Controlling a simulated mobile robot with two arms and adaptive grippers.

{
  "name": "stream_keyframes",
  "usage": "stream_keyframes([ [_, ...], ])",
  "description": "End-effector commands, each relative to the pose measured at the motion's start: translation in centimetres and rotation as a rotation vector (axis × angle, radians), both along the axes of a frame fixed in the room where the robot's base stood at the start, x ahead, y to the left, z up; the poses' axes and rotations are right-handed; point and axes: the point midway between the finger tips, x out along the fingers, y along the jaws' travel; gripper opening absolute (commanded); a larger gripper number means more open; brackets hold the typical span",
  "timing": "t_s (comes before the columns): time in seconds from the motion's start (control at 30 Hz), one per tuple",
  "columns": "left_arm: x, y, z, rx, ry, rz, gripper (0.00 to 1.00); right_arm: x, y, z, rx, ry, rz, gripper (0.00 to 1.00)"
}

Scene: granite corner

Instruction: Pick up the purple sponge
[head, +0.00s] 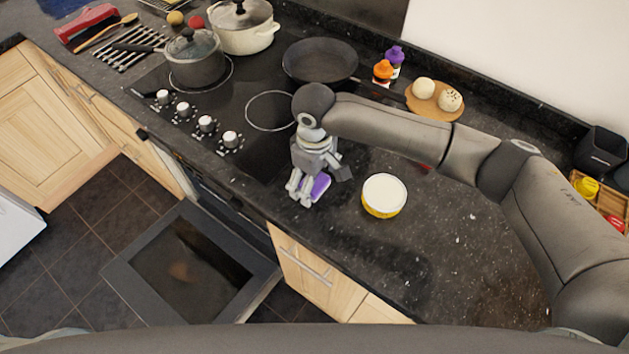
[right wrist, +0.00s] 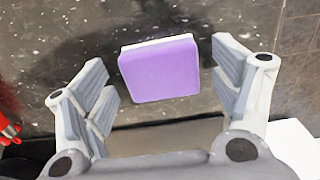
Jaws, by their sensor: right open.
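The purple sponge (right wrist: 160,70) lies on the dark granite counter, with a pale layer along one edge. In the right wrist view it sits between the two fingers of my right gripper (right wrist: 165,95), with a gap on each side. In the head view the sponge (head: 320,187) shows partly, just right of the fingers of my right gripper (head: 306,192), which hide the rest of it. My right gripper is open and empty, pointing down close above the sponge. I cannot tell its exact height. My left gripper is not in view.
A yellow and white bowl (head: 384,195) stands right of the sponge. The cooktop (head: 250,140) with a frying pan (head: 320,62) and pots is behind and left. The counter's front edge is close, above an open oven door (head: 190,265). The counter right of the bowl is clear.

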Motion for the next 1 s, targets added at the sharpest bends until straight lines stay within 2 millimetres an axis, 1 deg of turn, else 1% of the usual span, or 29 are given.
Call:
stream_keyframes([
  [0.03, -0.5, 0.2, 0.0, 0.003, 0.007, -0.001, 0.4, 0.0, 0.0, 0.0, 0.0, 0.0, 0.0, 0.82],
  [0.2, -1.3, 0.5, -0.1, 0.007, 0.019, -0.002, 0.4, 0.0, 0.0, 0.0, 0.0, 0.0, 0.0, 0.6],
  [0.3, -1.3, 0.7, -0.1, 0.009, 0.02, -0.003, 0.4, 0.0, 0.0, 0.0, 0.0, 0.0, 0.0, 0.47],
  [0.33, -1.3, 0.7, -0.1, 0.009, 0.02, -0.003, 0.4, 0.0, 0.0, 0.0, 0.0, 0.0, 0.0, 0.45],
  [0.43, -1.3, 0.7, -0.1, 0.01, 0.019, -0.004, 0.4, 0.0, 0.0, 0.0, 0.0, 0.0, 0.0, 0.45],
  [0.47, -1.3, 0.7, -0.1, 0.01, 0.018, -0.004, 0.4, 0.0, 0.0, 0.0, 0.0, 0.0, 0.0, 0.42],
  [0.67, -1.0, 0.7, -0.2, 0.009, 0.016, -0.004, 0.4, 0.0, 0.0, 0.1, 0.0, 0.0, 0.0, 0.42],
  [0.77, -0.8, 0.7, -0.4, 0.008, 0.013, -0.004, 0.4, 0.0, 0.0, 0.4, 0.002, -0.001, 0.0, 0.42],
  [0.87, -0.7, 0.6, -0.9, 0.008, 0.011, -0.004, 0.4, 0.1, 0.0, 1.2, 0.002, -0.003, 0.001, 0.42],
  [0.97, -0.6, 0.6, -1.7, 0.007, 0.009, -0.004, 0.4, 0.1, 0.1, 2.7, 0.004, -0.003, 0.001, 0.42],
  [1.0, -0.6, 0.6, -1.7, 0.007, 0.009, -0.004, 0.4, -0.3, 0.3, 3.4, 0.004, -0.002, 0.003, 0.42],
])
